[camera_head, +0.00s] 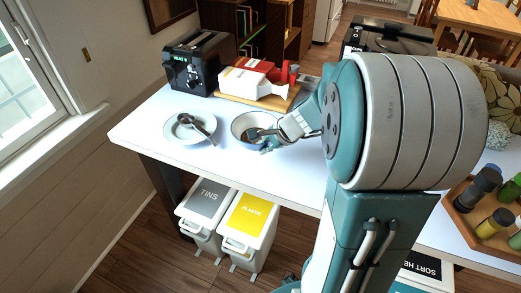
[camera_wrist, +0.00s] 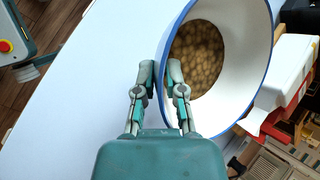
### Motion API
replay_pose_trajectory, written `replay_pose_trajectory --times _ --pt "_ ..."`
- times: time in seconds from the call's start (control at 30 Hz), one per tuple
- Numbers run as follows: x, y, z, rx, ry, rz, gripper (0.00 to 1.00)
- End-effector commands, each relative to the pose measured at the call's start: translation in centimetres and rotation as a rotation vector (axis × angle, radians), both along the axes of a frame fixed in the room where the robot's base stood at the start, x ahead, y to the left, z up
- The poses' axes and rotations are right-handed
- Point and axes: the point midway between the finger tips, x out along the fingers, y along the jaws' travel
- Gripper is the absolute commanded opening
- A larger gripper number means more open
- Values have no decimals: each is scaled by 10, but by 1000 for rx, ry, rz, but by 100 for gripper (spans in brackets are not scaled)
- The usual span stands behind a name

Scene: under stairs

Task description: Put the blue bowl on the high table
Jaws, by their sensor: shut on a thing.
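The blue bowl (camera_head: 240,121), white inside with a blue rim, is at the white high table (camera_head: 165,114), near its front edge. In the head view I cannot tell whether it rests on the top or is just above it. My gripper (camera_head: 264,139) is at the bowl's right front side. In the wrist view, the bowl (camera_wrist: 238,82) holds brown round contents. There my gripper (camera_wrist: 161,76) has its fingers on either side of the near rim, shut on the bowl's wall. My arm hides part of the table to the right.
A plate with a spoon (camera_head: 190,128) lies left of the bowl. A black toaster (camera_head: 198,62) and a board with red and white things (camera_head: 258,82) stand behind. Bottles on a wooden tray (camera_head: 486,215) are at the right. Bins (camera_head: 248,222) stand below the table.

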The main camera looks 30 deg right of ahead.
Motion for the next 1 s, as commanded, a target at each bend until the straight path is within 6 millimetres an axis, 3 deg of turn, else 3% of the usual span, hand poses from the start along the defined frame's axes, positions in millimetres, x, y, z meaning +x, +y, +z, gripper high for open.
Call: replay_pose_trajectory --times 0.1,0.33,0.53,0.9,1.0 --pt "10 -7 -15 1 2 -1 0" --pt "20 -13 -30 2 1 -1 0" --pt "20 -13 -56 2 2 -2 0" --pt "20 -13 -60 0 -1 0 0" --pt "20 -13 -61 0 0 0 49"
